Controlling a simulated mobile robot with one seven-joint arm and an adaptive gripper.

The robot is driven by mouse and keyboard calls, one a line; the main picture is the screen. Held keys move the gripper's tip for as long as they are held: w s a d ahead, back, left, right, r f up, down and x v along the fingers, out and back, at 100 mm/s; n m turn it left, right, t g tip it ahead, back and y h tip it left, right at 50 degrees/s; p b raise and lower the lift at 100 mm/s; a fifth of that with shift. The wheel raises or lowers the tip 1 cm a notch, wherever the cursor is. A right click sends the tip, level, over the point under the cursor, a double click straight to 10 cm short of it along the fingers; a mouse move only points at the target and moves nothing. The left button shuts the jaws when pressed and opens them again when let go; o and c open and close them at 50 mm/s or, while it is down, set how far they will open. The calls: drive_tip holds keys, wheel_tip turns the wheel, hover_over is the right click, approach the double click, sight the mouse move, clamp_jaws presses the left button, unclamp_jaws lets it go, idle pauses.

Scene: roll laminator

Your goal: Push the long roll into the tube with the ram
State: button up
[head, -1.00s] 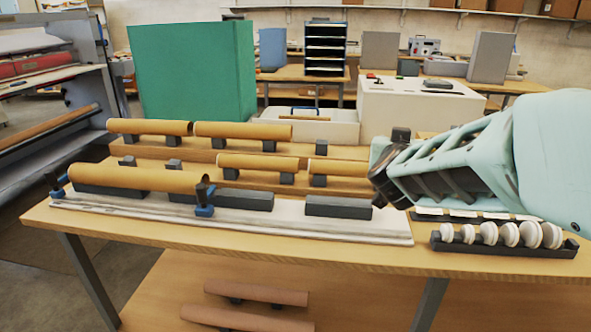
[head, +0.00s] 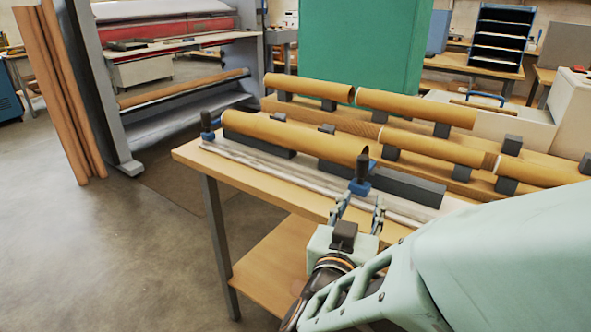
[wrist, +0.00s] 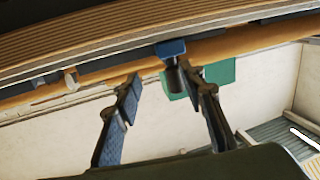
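A long brown tube (head: 290,135) lies in dark cradles on the pale front board (head: 260,172), with a blue clamp (head: 208,130) at its left end. Another blue clamp with a dark upright handle (head: 361,172) stands at its right end; the clamp also shows in the wrist view (wrist: 171,49). My gripper (head: 361,205) is open and empty, just in front of the right clamp. In the wrist view its spread fingers (wrist: 162,80) are near the clamp's dark handle; I cannot tell whether they touch. I cannot tell which piece is the long roll, and no ram is identifiable.
More brown tubes (head: 417,108) rest on stepped wooden racks behind. An empty dark cradle (head: 415,189) continues right of the right clamp. A green panel (head: 345,45) stands behind the table. The laminator (head: 180,75) is at the back left, with open floor in front.

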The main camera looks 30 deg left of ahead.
sight(361, 168)
drive_tip(key=shift+y, duration=0.5)
drive_tip(key=w+a+r, duration=0.1)
drive_tip(key=w, duration=0.2)
drive_tip(key=w+a+r, duration=0.1)
drive_tip(key=w, duration=0.2)
drive_tip(key=w+a+r+b, duration=0.1)
drive_tip(key=w, duration=0.1)
drive_tip(key=shift+w+a+r, duration=0.15)
drive_tip(key=shift+w+r, duration=0.1)
drive_tip(key=shift+w, duration=0.15)
drive_tip(key=shift+c, duration=0.3)
clamp_jaws()
